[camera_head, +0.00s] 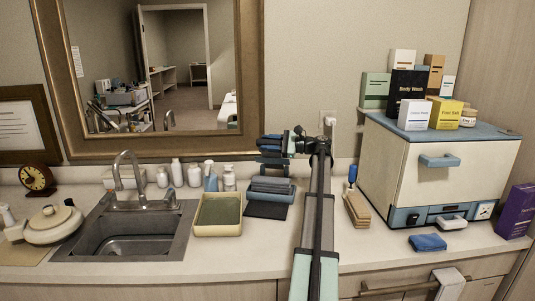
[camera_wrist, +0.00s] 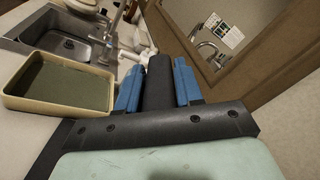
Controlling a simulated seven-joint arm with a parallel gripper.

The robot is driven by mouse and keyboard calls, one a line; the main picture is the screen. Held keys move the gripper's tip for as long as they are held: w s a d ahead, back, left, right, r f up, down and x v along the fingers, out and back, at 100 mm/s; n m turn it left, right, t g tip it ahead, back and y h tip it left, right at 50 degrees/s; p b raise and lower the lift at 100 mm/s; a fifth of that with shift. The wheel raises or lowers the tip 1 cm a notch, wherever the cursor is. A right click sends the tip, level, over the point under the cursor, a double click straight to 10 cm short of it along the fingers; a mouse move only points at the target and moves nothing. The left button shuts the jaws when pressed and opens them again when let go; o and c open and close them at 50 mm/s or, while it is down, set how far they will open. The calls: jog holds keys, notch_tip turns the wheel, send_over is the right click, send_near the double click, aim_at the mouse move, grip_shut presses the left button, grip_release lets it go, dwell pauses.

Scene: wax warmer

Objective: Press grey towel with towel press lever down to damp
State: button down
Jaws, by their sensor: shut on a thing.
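The towel press (camera_head: 273,193) is a low blue and dark grey unit on the counter, right of the beige tray. A grey layer that looks like the grey towel (camera_head: 270,185) lies in it; its edges are hard to tell apart from the press. The lever's lower part is hidden in the wrist view.
The beige tray (camera_head: 219,231) with a dull green inside stands left of the press, beside the sink (camera_head: 125,235). Bottles (camera_head: 194,175) line the wall. A white cabinet (camera_head: 435,175) with boxes on top stands right. A blue cloth (camera_head: 428,242) lies in front.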

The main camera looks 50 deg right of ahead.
jog(key=shift+w+d+r, duration=0.25)
jog(key=shift+d+r, duration=0.1)
jog(key=shift+d, duration=0.1)
jog(key=c, duration=0.8)
grip_release()
jog(key=shift+f, duration=0.1)
jog(key=shift+c, duration=0.2)
jog(key=v, duration=1.3)
jog(key=shift+s, duration=0.4)
jog(key=shift+d, duration=0.1)
